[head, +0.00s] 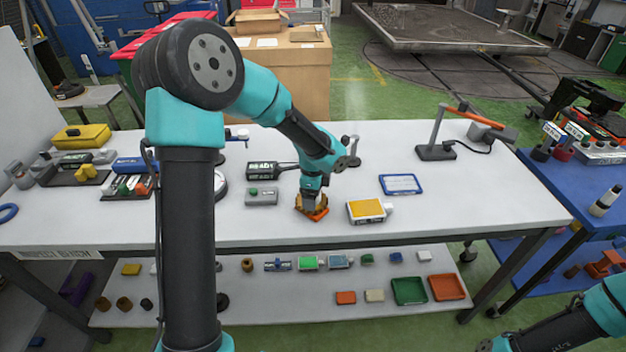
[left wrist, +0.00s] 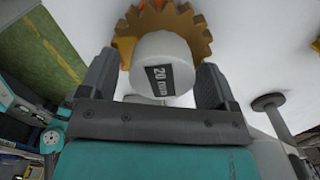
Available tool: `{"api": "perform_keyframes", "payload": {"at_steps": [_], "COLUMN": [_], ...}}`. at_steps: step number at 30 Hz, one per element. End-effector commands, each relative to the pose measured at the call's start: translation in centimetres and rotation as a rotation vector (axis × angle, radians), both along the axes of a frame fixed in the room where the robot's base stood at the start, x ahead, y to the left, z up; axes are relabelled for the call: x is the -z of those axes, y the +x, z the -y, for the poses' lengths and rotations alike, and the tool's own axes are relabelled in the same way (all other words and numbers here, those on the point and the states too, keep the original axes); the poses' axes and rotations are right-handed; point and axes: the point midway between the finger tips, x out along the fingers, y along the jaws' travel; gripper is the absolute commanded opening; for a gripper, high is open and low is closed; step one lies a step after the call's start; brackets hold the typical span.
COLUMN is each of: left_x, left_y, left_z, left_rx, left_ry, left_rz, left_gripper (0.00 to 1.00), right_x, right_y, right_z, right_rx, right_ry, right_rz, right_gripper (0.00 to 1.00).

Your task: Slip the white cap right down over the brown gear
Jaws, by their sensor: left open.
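The brown gear (head: 318,202) sits on an orange piece (head: 316,214) on the white table in the head view. In the left wrist view its toothed rim (left wrist: 190,25) shows behind the white cap (left wrist: 160,58), a pale cylinder with a dark label. My left gripper (left wrist: 158,68) is open, with one finger on each side of the cap. Whether the fingers touch it and how far the cap is over the gear cannot be told.
A yellow-topped box (head: 366,210) stands just right of the gear. A blue-framed card (head: 400,184) lies behind right.

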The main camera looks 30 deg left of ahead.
Motion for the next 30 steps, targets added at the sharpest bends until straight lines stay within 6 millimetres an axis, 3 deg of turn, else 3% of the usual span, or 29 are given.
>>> {"api": "perform_keyframes", "payload": {"at_steps": [8,24,30], "left_x": [-3.2,-13.5,-16.4], "left_y": [0.3,0.2,0.1], "left_z": [-0.1,0.0,0.0], "left_rx": [-0.001,-0.001,0.000], "left_ry": [0.001,0.000,0.000], "left_rz": [0.012,0.009,0.006], "left_gripper": [0.88,0.88,0.88], "right_x": [0.0,0.0,0.0], "right_y": [0.0,0.0,0.0], "right_z": [0.0,0.0,0.0], "right_rx": [0.000,0.000,0.000], "right_ry": [0.000,0.000,0.000], "right_rz": [0.000,0.000,0.000], "right_gripper": [0.43,0.43,0.43]}}
